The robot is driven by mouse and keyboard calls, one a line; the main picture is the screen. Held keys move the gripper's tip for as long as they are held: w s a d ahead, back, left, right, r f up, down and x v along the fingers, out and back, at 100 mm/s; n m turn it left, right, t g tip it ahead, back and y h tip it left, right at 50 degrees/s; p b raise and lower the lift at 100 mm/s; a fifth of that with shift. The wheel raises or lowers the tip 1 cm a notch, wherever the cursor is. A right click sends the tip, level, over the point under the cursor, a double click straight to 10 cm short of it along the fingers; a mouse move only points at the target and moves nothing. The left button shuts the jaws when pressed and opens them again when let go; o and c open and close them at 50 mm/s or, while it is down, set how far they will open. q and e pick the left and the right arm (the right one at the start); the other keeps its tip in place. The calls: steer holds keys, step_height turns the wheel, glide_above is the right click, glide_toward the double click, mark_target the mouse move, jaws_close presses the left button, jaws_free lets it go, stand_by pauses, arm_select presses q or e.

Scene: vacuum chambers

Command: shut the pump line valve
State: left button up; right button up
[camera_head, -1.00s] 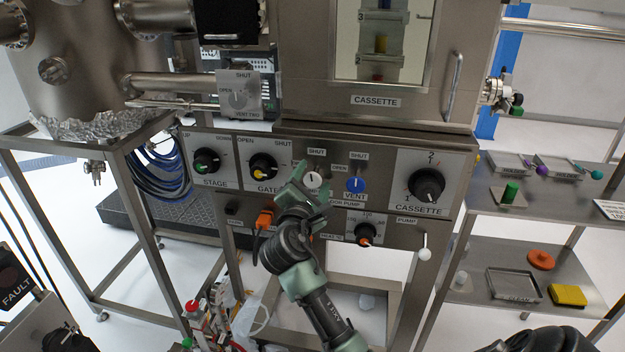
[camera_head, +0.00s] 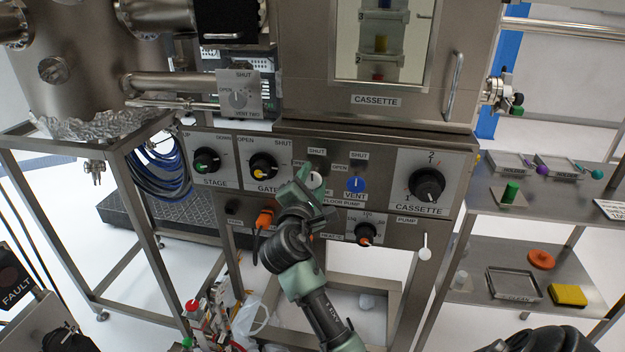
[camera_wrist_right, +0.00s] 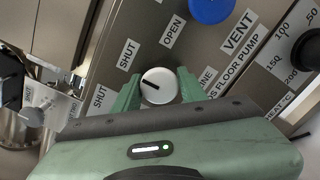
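The pump line valve is a white round knob with a dark pointer line (camera_wrist_right: 158,87), on the panel above the floor pump lettering. In the head view the knob (camera_head: 315,180) is partly covered by my right gripper (camera_head: 303,186). In the right wrist view my right gripper (camera_wrist_right: 160,84) has one green finger on each side of the knob, closed up against its edges. The pointer line runs toward the upper left there, to the side where a SHUT label (camera_wrist_right: 127,54) is. My left gripper is out of view.
The blue VENT knob (camera_head: 356,185) sits close to the right of the white knob. The yellow-marked GATE knob (camera_head: 263,167) is to the left, the heat knob (camera_head: 366,233) below, and the large CASSETTE knob (camera_head: 427,185) farther right. An orange connector (camera_head: 265,218) is beside my wrist.

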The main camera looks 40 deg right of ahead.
steer(key=shift+o, duration=1.2)
steer(key=v, duration=0.7)
steer(key=shift+s+a+b, duration=0.25)
steer(key=shift+s+b, duration=0.05)
steer(key=shift+b, duration=0.05)
